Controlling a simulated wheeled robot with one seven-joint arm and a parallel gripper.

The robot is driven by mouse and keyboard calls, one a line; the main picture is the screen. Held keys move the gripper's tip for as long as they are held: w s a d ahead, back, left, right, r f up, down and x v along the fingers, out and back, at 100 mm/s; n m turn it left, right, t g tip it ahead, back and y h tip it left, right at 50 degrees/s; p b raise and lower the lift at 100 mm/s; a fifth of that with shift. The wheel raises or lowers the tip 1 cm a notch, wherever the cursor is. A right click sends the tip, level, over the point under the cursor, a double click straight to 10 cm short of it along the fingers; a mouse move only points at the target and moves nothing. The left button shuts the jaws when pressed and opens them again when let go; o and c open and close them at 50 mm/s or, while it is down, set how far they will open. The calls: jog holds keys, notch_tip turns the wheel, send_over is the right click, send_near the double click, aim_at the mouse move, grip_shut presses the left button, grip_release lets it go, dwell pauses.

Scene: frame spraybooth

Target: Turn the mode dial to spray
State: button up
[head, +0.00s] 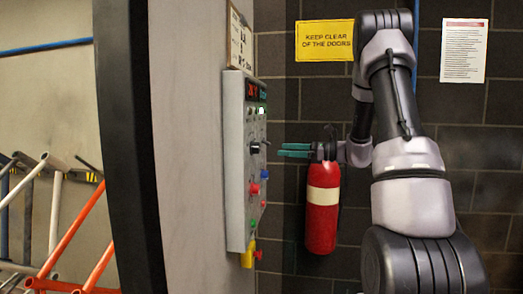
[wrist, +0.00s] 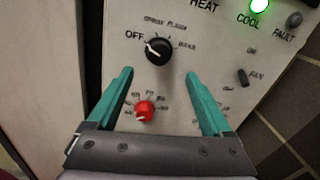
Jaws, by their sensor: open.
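The mode dial (wrist: 158,50) is a round black knob with a white pointer line on the control panel (wrist: 125,20). Its pointer is turned to the left, toward OFF. The labels around it read OFF, SPRAY, FLASH and BAKE, the last ones small and blurred. The dial also shows side-on in the head view (head: 255,148). My gripper (wrist: 158,74) is open and empty, its teal fingers spread wide. In the wrist view the dial appears just beyond and between the fingertips. In the head view my gripper (head: 283,150) is apart from the panel, facing it at about dial height.
A red knob (wrist: 145,112) sits below the dial. A fan switch (wrist: 242,77) is to the right, under a lit green COOL lamp (wrist: 259,6) and a dark FAULT lamp (wrist: 294,19). A fire extinguisher (head: 322,208) hangs on the wall below my gripper.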

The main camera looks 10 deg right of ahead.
aim_at(259, 149)
jog(key=x, duration=0.9)
jog(key=shift+a, duration=0.3)
jog(key=c, duration=1.3)
